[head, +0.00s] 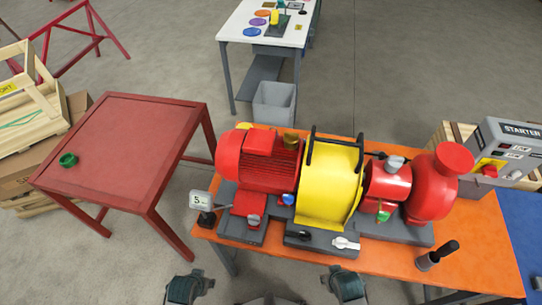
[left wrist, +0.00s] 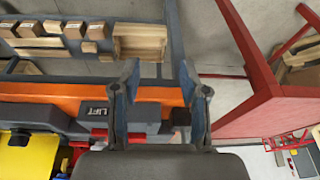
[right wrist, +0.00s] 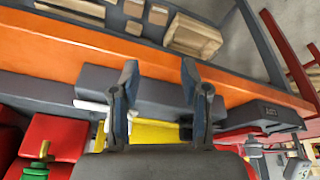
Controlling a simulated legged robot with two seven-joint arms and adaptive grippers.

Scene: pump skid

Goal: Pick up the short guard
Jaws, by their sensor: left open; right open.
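The yellow guard (head: 328,184), a curved cover with two black handles, sits over the middle of the pump skid between the red motor (head: 262,165) and the red pump (head: 432,188). I cannot tell whether it is the short one. My left gripper (head: 185,288) is at the bottom edge of the head view, open and empty; its fingers (left wrist: 159,80) show in the left wrist view, with the yellow guard (left wrist: 28,160) at lower left. My right gripper (head: 346,285) is open and empty, in front of the skid; in the right wrist view its fingers (right wrist: 160,80) partly cover the yellow guard (right wrist: 158,135).
The skid stands on an orange table (head: 385,258). A gauge (head: 201,200) is at its left corner and a dark holder (head: 428,261) at front right. A starter box (head: 505,145) stands right.

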